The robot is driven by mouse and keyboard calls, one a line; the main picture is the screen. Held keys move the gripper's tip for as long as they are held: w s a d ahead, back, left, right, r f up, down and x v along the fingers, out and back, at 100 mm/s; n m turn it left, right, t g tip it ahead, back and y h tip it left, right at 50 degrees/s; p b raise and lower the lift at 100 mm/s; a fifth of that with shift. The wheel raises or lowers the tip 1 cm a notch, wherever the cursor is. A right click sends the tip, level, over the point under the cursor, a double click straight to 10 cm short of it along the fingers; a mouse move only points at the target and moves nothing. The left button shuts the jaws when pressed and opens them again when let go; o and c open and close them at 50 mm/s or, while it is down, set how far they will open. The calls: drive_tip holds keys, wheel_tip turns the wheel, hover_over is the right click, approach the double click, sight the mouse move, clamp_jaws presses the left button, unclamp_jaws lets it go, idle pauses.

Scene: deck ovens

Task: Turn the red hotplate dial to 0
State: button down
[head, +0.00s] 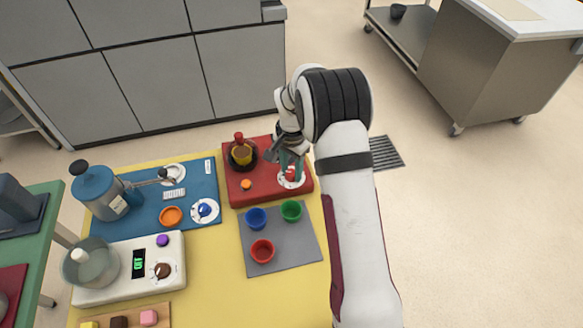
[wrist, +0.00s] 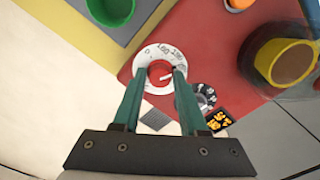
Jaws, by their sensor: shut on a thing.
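The red hotplate (head: 240,195) lies at the back right of the yellow table. Its red dial (head: 291,174) sits on a white scale ring near the right front corner. In the wrist view the red dial (wrist: 160,72) is between my two teal fingers, over the white ring (wrist: 146,55) with printed numbers. My gripper (head: 291,163) points down from above and is shut on the dial; the gripper also shows in the wrist view (wrist: 159,70). A pale pointer mark shows on the dial, but its exact reading is too small to tell.
A glass vessel with amber contents (head: 242,156) stands on the hotplate, left of my gripper. A grey mat (head: 285,255) with blue, green and red cups lies in front.

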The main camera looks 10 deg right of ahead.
drive_tip(key=n, duration=0.9)
drive_tip(key=shift+n, duration=0.4)
drive_tip(key=n, duration=0.4)
drive_tip(key=shift+n, duration=0.3)
drive_tip(key=n, duration=0.4)
drive_tip(key=shift+s+n, duration=0.1)
drive_tip(key=shift+n, duration=0.3)
drive_tip(key=shift+c, duration=2.2)
unclamp_jaws()
